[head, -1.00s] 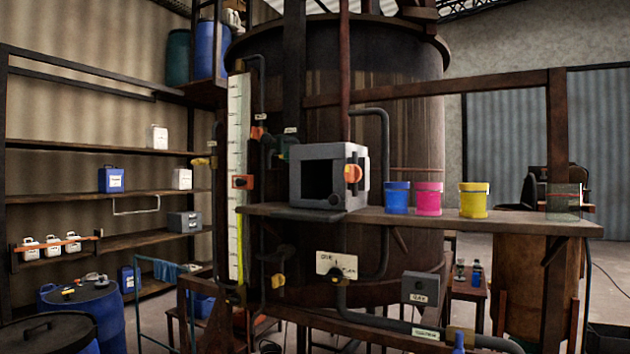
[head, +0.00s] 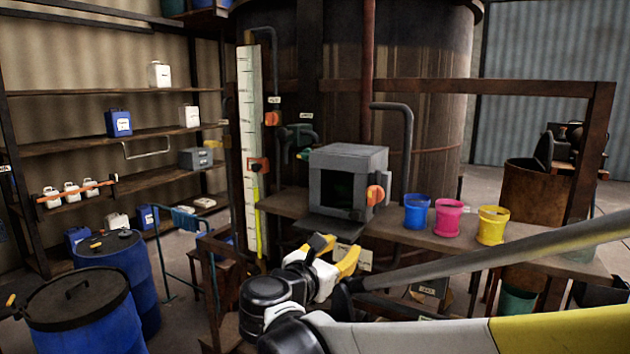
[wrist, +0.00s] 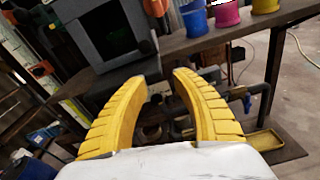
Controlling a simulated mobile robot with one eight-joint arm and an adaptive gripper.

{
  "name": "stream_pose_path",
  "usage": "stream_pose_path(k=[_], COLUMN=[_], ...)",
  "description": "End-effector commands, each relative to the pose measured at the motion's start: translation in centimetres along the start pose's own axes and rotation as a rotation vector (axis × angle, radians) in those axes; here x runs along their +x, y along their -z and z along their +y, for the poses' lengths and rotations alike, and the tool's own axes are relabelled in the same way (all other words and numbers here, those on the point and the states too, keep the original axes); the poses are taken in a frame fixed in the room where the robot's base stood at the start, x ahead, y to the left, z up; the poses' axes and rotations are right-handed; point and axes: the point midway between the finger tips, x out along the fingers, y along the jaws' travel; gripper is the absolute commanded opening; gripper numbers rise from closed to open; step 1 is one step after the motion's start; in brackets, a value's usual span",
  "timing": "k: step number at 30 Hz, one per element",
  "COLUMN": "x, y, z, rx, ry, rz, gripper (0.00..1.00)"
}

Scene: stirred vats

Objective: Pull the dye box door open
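The dye box (head: 377,160) is a grey cube on the rusty shelf, with a dark, greenish front opening framed in grey and an orange knob (head: 375,195) on its right side. It also shows in the wrist view (wrist: 85,70), tilted, at the upper left. A dark flat panel (head: 328,228) juts out below its front; I cannot tell whether this is the door. My gripper (head: 342,244) is below and in front of the box. Its yellow fingers are apart and empty in the wrist view (wrist: 158,77), and none visibly touches the box.
Blue (head: 416,212), pink (head: 448,219) and yellow (head: 492,226) pots stand on the shelf right of the box. A white gauge board (head: 249,140) stands to its left. A big vat (head: 420,95) rises behind. Blue drums (head: 80,320) stand at lower left.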

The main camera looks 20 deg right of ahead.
Motion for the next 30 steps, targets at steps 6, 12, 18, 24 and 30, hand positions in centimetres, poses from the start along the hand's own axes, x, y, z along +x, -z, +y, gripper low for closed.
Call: stream_pose_path(k=[6, 12, 18, 24, 30], x=[0.2, 3.3, 7.3, 9.9, 10.6], y=[-3.2, -3.4, -3.8, -4.0, -4.0], z=[2.1, 2.0, 2.1, 2.2, 2.2], rx=[-0.160, -0.161, -0.160, -0.159, -0.159], ry=[-0.007, -0.004, -0.005, -0.006, -0.008], rz=[-0.103, -0.103, -0.102, -0.101, -0.101], gripper=[0.33, 0.33, 0.33, 0.33, 0.33])
